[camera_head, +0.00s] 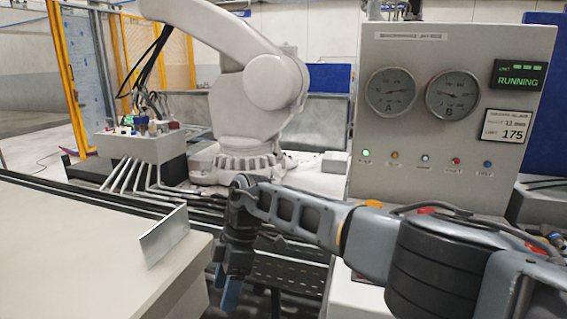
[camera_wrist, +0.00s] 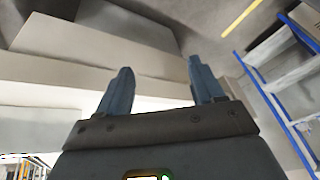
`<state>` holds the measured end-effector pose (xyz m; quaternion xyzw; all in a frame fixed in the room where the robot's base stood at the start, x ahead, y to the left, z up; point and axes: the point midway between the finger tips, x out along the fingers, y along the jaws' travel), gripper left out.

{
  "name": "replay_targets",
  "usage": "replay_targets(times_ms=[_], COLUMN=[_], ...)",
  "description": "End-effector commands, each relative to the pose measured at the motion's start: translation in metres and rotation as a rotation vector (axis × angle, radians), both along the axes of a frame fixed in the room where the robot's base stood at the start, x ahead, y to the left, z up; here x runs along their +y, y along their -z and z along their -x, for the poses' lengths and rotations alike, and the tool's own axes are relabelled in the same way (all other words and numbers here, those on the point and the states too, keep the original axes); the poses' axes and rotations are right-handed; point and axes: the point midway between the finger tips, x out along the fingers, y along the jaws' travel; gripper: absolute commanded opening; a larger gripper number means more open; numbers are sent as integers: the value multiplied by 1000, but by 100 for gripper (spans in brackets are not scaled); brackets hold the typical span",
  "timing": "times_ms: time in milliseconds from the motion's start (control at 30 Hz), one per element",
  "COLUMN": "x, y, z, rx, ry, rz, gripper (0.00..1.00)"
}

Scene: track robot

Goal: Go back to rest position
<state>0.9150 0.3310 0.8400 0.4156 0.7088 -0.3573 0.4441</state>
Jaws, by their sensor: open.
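My gripper (camera_head: 228,285) hangs fingers-down at the end of my arm, in the gap right of the white table in the head view. In the wrist view its two blue-grey fingers (camera_wrist: 160,88) stand wide apart with nothing between them. My arm reaches in from the lower right, in front of the grey control panel (camera_head: 378,164). The panel has two round gauges, a row of coloured lights with the leftmost lit green, and a display reading RUNNING.
A white table (camera_head: 80,240) fills the lower left, with a thin upright plate (camera_head: 164,237) near its right edge. A large white robot arm (camera_head: 262,85) stands behind. A box with cables (camera_head: 140,146) sits at the back left, near a yellow-framed fence (camera_head: 70,75).

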Motion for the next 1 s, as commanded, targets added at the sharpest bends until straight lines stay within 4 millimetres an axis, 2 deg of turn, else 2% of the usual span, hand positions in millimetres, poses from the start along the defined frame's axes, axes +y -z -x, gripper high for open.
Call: replay_targets(times_ms=[33, 100, 200, 300, 400, 500, 633, 767, 867, 1000], x=[29, 66, 116, 159, 190, 208, 219, 214, 201, 171], y=[12, 24, 33, 35, 31, 26, 21, 18, 15, 13], z=[26, 57, 107, 154, 191, 218, 245, 265, 276, 284], rx=[40, 90, 170, 249, 320, 379, 439, 475, 475, 433], ry=[-20, -37, -41, -17, 33, 94, 186, 301, 395, 534], rz=[-77, -190, -363, -536, -689, -816, -962, -1116, -1237, -1391], gripper=[67, 67, 67, 67, 67, 67, 67, 67, 67, 67])
